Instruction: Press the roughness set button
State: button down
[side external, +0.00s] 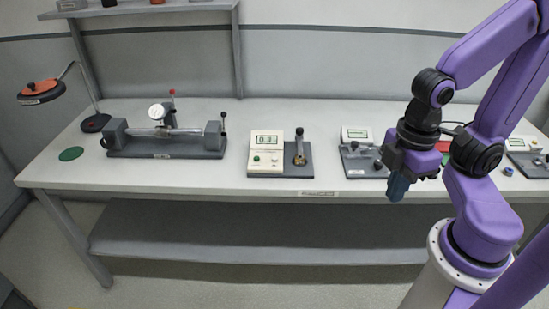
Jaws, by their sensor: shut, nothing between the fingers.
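My gripper (397,188) points down with its blue fingers shut and empty, at the front of the bench, right of centre. A cream instrument (266,164) with a lit display and a green button (257,158) stands left of it on a grey base, beside a brass-coloured post (299,150). Another display unit (357,135) stands on a grey base behind my gripper, partly hidden by my arm. A third display unit (522,143) is at the far right. No label is legible, so I cannot tell which one carries the roughness set button.
A long grey bench fixture (165,148) with a dial gauge (160,112) stands on the left of the white bench (225,185). A lamp (42,92) and a green disc (71,154) are at the far left. A shelf (150,9) hangs above.

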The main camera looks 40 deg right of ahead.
dwell(0.9)
jog(key=w+a+f+m+t+y, duration=0.15)
jog(key=w+a, duration=0.35)
jog(key=w, duration=0.5)
jog(key=m+t+h, duration=0.2)
jog(key=m+t, duration=0.1)
jog(key=t, duration=0.5)
send_over(276, 159)
notch_tip(276, 159, down, 8)
jog(key=shift+f+g, duration=0.1)
jog(key=shift+g, duration=0.15)
jog(key=shift+f, duration=4.35)
jog(key=shift+f, duration=0.15)
jog(key=shift+f, duration=0.3)
